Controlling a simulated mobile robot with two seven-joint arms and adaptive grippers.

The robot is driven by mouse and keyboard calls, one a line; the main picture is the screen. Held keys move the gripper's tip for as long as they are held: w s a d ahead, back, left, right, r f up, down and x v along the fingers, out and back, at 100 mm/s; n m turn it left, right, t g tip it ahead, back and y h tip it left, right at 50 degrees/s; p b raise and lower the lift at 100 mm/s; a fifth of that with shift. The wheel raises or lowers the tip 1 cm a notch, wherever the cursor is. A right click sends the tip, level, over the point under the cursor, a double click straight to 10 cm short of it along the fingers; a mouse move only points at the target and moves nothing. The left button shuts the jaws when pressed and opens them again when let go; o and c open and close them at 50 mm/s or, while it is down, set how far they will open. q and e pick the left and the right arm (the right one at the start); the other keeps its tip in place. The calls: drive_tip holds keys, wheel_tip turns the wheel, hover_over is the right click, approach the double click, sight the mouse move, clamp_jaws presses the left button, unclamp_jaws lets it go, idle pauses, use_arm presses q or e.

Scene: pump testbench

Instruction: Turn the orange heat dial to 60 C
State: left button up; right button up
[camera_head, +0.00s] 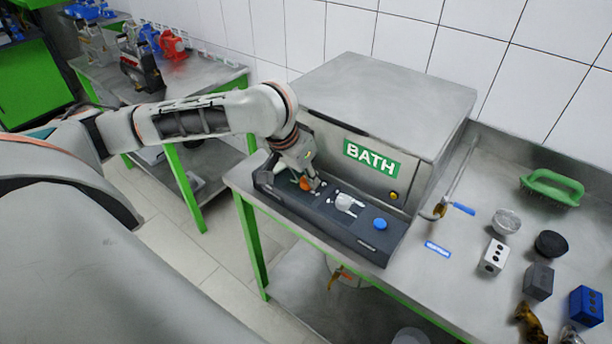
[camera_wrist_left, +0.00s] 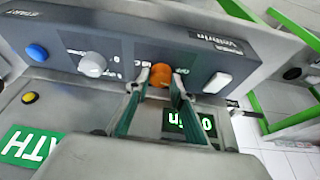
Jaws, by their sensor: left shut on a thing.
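The orange heat dial (camera_head: 306,184) sits on the dark sloped control panel (camera_head: 345,237) at the front of the steel bath unit. My left gripper (camera_head: 312,180) reaches down to it from the left and is shut on it. In the left wrist view the orange dial (camera_wrist_left: 161,74) is between the two fingertips of my left gripper (camera_wrist_left: 160,82). The fingers partly hide the scale around the dial, and its setting cannot be read. A display with green characters (camera_wrist_left: 190,125) is partly hidden behind a finger. My right gripper is not in view.
The panel also carries a white knob (camera_wrist_left: 92,64), a blue button (camera_wrist_left: 37,52) and a white switch (camera_wrist_left: 217,83). The BATH box (camera_head: 390,95) rises behind the panel. A green brush (camera_head: 551,187) and several small blocks and discs lie on the bench to the right.

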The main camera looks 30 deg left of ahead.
use_arm(q)
drive_tip(key=m+h, duration=0.1)
drive_tip(key=m, duration=0.2)
drive_tip(key=m+g+h, duration=0.1)
drive_tip(key=m, duration=0.2)
drive_tip(key=shift+a+m, duration=0.2)
drive_tip(key=shift+m, duration=0.1)
drive_tip(key=m+g, duration=0.1)
drive_tip(key=m, duration=0.2)
drive_tip(key=m+g+h, duration=0.1)
drive_tip(key=m, duration=0.2)
drive_tip(key=shift+w+h, duration=0.2)
drive_tip(key=shift+h, duration=0.1)
drive_tip(key=shift+m, duration=0.4)
drive_tip(key=o, duration=1.1)
drive_tip(key=shift+o, duration=0.2)
drive_tip(key=shift+n, duration=0.3)
